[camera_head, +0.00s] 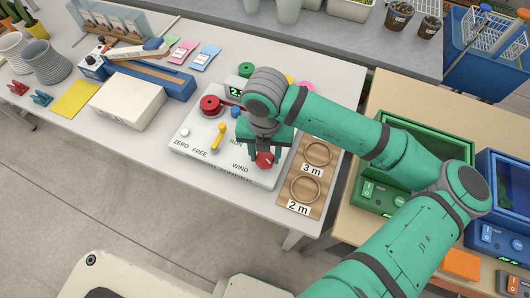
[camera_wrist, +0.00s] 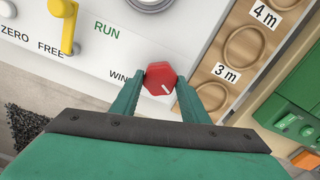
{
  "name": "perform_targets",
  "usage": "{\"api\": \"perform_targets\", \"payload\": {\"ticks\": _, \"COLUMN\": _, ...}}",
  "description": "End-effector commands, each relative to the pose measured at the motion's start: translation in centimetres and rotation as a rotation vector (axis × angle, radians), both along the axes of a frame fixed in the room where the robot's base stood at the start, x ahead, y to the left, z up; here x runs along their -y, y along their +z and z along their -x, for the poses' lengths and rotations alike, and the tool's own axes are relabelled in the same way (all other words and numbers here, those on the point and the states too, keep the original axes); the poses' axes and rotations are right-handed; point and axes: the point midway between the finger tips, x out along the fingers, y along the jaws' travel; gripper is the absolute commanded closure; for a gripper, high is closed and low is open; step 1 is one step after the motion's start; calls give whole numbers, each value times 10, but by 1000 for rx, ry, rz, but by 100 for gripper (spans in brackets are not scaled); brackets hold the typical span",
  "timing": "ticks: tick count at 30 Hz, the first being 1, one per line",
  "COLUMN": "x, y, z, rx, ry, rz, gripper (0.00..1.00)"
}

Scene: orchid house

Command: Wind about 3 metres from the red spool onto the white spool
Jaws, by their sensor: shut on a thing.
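My gripper (camera_wrist: 160,88) is shut on the red knob (camera_wrist: 158,74) beside the WIND label; its white mark points to the lower right in the wrist view. The knob also shows in the head view (camera_head: 265,161). The red spool (camera_head: 210,104) sits at the back left of the white winding machine (camera_head: 182,149). I cannot make out the white spool; my arm covers much of the machine. A display (camera_head: 236,93) behind shows a 2, the rest hidden. A yellow lever (camera_head: 218,139) stands between FREE and RUN; I cannot tell which it is set to.
A wooden board (camera_head: 284,208) with sample rings marked 2 m and 3 m lies right of the machine. Green (camera_head: 247,69) and pink (camera_head: 307,87) round items lie behind. A white box (camera_head: 127,102) stands left.

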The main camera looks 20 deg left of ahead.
Motion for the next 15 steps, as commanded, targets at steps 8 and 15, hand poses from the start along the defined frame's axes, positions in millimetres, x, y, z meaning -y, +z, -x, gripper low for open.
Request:
{"api": "perform_targets", "payload": {"ticks": 8, "x": 0, "y": 0, "z": 0, "rx": 1, "ry": 188, "rz": 2, "gripper": 81}}
{"api": "perform_targets", "payload": {"ticks": 15, "x": 0, "y": 0, "z": 0, "rx": 1, "ry": 209, "rz": 0, "gripper": 81}}
